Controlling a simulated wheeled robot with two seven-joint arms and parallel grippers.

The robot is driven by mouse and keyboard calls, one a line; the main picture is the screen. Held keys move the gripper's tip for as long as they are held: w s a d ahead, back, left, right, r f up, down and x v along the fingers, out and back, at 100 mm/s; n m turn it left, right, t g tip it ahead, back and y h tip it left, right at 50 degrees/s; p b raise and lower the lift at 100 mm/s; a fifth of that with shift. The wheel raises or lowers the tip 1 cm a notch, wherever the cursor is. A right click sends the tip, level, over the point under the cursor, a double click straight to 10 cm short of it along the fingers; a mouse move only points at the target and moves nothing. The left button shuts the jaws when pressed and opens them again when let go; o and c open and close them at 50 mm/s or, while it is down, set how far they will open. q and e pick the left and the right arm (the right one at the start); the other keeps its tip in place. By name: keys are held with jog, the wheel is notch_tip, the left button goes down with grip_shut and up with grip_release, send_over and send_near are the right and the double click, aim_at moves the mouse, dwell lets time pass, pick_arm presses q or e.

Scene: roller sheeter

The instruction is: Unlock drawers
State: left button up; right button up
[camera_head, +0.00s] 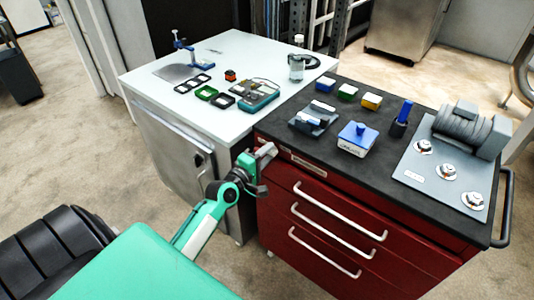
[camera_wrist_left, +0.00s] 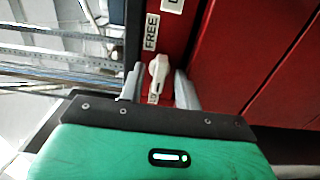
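The red drawer cabinet (camera_head: 350,211) has several shut drawers with silver handles under a black top. In the left wrist view, a pale lock lever (camera_wrist_left: 158,70) is on its red front (camera_wrist_left: 228,50), beside a white label reading FREE (camera_wrist_left: 151,32). A second label above it is cut off. My left gripper (camera_wrist_left: 160,88) is open, one grey finger on each side of the lever, with small gaps visible. In the head view my left gripper (camera_head: 266,168) is at the cabinet's upper left front corner and hides the lever. My right gripper is not in view.
The black top (camera_head: 386,154) holds a blue-topped box (camera_head: 357,138), small coloured boxes and a grey roller machine (camera_head: 466,130). A white cabinet (camera_head: 220,52) with several small items stands against its left side. The floor in front is clear.

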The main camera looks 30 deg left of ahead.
pick_arm(q)
jog(key=shift+w, duration=0.1)
jog(key=c, duration=0.7)
